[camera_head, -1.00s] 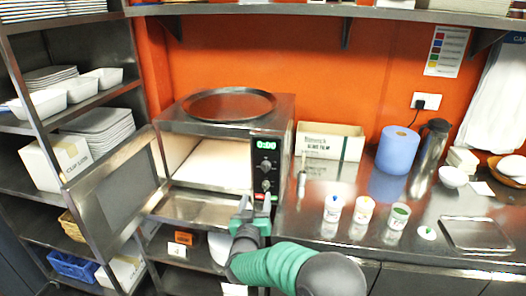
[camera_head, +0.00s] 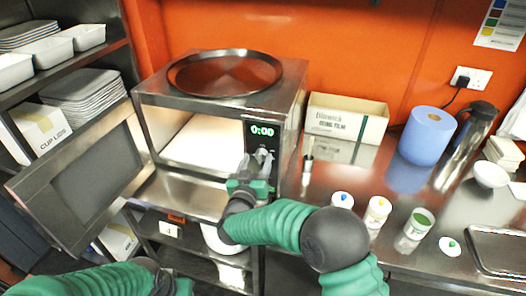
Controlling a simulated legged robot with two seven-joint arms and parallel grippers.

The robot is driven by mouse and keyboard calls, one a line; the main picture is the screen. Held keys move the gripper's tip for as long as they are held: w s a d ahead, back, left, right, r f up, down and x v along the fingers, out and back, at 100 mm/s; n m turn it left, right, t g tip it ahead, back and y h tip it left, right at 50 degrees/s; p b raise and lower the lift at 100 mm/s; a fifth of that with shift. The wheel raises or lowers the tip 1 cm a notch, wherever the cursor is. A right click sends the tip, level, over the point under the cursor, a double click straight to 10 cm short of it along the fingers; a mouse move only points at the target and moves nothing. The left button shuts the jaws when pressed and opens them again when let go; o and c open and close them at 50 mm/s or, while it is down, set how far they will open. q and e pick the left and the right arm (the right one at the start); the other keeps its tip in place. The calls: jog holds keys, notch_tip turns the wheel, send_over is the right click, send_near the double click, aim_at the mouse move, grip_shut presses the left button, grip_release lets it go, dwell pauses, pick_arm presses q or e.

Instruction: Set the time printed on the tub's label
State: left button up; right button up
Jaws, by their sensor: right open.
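The microwave oven (camera_head: 213,110) stands open, with its door (camera_head: 85,180) swung out to the left and a pale, empty-looking cavity. Its green display (camera_head: 262,131) reads 0:00. My right gripper (camera_head: 262,160) is open in front of the control panel, just below the display; the dials there are mostly hidden behind its fingers. I cannot tell whether it touches a dial. Three small tubs stand on the counter at right: blue-marked (camera_head: 342,203), yellow-marked (camera_head: 377,212) and green-topped (camera_head: 418,223). Their label print is too small to read. My left arm shows at bottom left, its gripper out of view.
A round dark tray (camera_head: 225,73) lies on the oven. A film box (camera_head: 345,118), a blue roll (camera_head: 427,136), a steel flask (camera_head: 467,130) and a small lid (camera_head: 449,246) are on the counter. A shelf rack with trays (camera_head: 85,98) is at left.

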jog(key=shift+d+r, duration=0.1)
jog(key=shift+d, duration=0.15)
jog(key=shift+s+d+r, duration=0.1)
jog(key=shift+d+r, duration=0.05)
jog(key=shift+d, duration=0.15)
jog(key=shift+s+d+r, duration=0.15)
jog(key=shift+s, duration=0.1)
jog(key=shift+s+r, duration=0.1)
jog(key=shift+s, duration=0.05)
jog(key=shift+c, duration=0.9)
jog(key=shift+w+a+f, duration=0.2)
jog(key=shift+a, duration=0.3)
jog(key=c, duration=0.7)
jog(key=shift+c, duration=1.2)
pick_arm(q)
jog(key=shift+s+d+r, duration=0.15)
jog(key=shift+s+d, duration=0.05)
jog(key=shift+d, duration=0.3)
pick_arm(e)
jog(key=shift+d, duration=0.2)
grip_shut()
jog(key=shift+f, duration=0.1)
